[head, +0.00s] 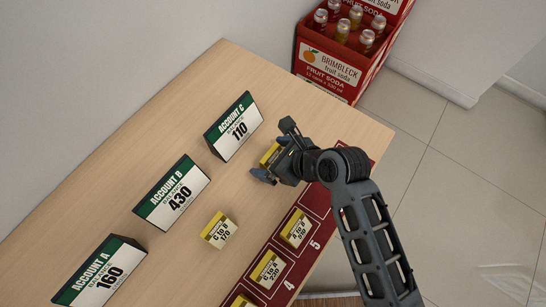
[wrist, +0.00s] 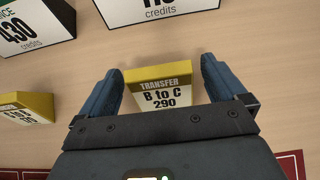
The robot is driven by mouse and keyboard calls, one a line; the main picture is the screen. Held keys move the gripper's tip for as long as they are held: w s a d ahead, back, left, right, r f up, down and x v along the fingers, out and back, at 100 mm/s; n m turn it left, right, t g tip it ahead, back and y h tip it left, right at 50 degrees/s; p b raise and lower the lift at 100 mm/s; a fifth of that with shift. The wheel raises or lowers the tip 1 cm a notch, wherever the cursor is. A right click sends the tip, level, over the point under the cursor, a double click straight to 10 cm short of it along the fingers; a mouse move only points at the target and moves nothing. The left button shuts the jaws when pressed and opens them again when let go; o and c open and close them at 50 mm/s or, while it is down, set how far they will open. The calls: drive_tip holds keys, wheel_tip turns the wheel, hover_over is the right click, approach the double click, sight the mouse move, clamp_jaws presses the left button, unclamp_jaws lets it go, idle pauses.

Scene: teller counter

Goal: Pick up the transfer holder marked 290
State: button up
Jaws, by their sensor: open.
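The transfer holder marked 290 (wrist: 158,88) has a yellow top band and reads "B to C" in the wrist view. It stands on the counter between the two fingers of my gripper (wrist: 160,90). The fingers are open, one on each side of it, and a gap shows at least on the right. In the head view my gripper (head: 268,163) covers most of this holder, and a yellow part of it (head: 269,154) shows between the fingers.
The Account C sign (head: 234,127) stands just behind the gripper. Account B (head: 173,193) and Account A (head: 102,272) signs stand to the left. Another yellow holder (head: 219,230) is on bare wood. A dark red mat (head: 317,203) bears several holders. A soda crate (head: 340,57) is beyond the counter.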

drive_tip(key=shift+c, duration=0.5)
drive_tip(key=c, duration=0.9)
drive_tip(key=shift+c, duration=0.3)
drive_tip(key=shift+r, duration=0.15)
